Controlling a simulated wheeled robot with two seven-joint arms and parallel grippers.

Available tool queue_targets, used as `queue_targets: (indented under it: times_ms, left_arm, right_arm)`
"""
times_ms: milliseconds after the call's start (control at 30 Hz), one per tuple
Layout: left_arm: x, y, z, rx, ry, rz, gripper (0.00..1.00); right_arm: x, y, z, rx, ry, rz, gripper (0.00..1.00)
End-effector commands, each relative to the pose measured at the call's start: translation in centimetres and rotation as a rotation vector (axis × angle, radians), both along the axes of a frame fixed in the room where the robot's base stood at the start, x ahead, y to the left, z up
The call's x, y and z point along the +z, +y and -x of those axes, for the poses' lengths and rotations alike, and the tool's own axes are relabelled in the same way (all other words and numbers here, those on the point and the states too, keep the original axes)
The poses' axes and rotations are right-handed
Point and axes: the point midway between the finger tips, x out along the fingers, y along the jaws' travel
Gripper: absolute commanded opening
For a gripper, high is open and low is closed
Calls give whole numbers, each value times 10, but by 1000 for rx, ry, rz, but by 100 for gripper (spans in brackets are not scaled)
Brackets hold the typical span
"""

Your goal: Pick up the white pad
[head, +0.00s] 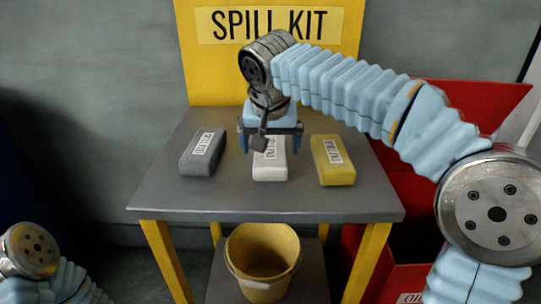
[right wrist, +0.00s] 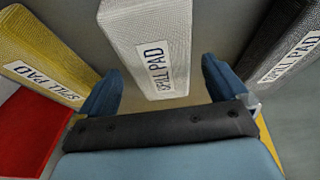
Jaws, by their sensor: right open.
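The white pad (head: 270,171) lies on the grey table between a dark grey pad (head: 203,153) and a yellow pad (head: 333,160). My right gripper (head: 270,147) is above the white pad, its fingers apart, and hides the pad's far part in the head view. In the right wrist view, the white pad (right wrist: 152,45) with its "SPILL PAD" label lies between and beyond the open fingers (right wrist: 160,80). Nothing is held. Of my left arm, only a part shows at the lower left of the head view; its gripper is not seen.
The grey table (head: 265,203) has yellow legs, and a yellow bucket (head: 262,262) stands on the shelf below. A yellow "SPILL KIT" board (head: 215,75) rises behind. A red bin (head: 480,100) stands at the right. The table's front strip is clear.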

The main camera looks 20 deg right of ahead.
Motion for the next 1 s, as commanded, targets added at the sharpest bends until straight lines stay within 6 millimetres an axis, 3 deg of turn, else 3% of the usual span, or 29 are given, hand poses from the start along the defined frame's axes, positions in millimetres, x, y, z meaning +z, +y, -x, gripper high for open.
queue_targets:
  times_ms: [133,367,733,1000]
  left_arm:
    - [-3,1,0,1,0,-1,0]
    - [-2,1,0,2,-1,-1,0]
    - [-2,1,0,2,-1,-1,0]
    - [-2,1,0,1,0,-1,0]
  right_arm:
    - [-16,-1,-6,1,0,0,100]
    - [-18,-2,-7,1,-1,0,100]
    - [-18,-2,-7,1,-1,0,46]
    - [-16,-2,-7,1,-1,0,45]
